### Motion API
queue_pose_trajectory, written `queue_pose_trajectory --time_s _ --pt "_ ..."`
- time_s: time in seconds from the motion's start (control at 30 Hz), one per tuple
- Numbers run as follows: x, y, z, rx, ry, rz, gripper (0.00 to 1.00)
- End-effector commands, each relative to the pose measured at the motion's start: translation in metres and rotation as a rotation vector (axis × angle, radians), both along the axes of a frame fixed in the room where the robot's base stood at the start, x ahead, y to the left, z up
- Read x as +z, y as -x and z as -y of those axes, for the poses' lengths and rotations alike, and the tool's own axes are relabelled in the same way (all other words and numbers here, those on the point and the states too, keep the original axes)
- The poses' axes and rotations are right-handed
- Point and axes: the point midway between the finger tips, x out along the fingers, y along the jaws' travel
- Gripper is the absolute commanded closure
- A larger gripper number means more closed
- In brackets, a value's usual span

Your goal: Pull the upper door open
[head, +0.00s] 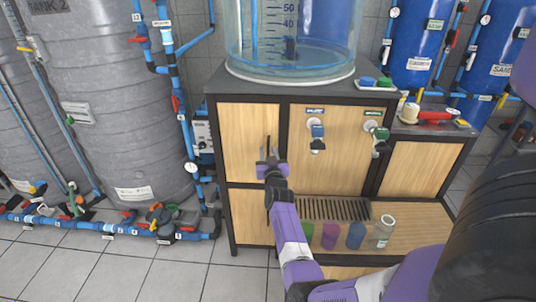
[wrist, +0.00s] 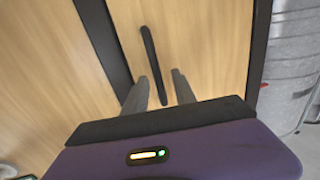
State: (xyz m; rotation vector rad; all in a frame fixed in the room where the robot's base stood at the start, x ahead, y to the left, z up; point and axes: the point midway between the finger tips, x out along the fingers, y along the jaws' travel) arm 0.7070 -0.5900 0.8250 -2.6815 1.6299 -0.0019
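The upper door (head: 242,135) is a light wood panel in a black frame at the cabinet's upper left, and looks closed. It also fills the middle of the wrist view (wrist: 205,40). Its handle (wrist: 151,58) is a thin black upright bar, partly hidden by my gripper in the head view. My gripper (head: 268,163) is in front of the door near the handle's lower part. In the wrist view the two grey fingers (wrist: 161,77) are apart, with the handle's lower end showing between them. I cannot tell whether they touch it.
A lower wood door (head: 250,222) sits below. A clear water tank (head: 290,40) stands on the cabinet top. Right of the door are two taps above a drip grate (head: 335,209) and several coloured cups. Grey tanks and blue pipes stand left; tiled floor (head: 130,268) is free in front.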

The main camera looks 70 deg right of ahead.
Motion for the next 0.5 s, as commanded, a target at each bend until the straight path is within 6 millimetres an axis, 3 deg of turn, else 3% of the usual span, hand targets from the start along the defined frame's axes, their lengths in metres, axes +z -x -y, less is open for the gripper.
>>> queue_pose_trajectory --time_s 0.5 --pt "0.0007 -0.0039 0.0093 0.0 0.002 -0.001 0.68"
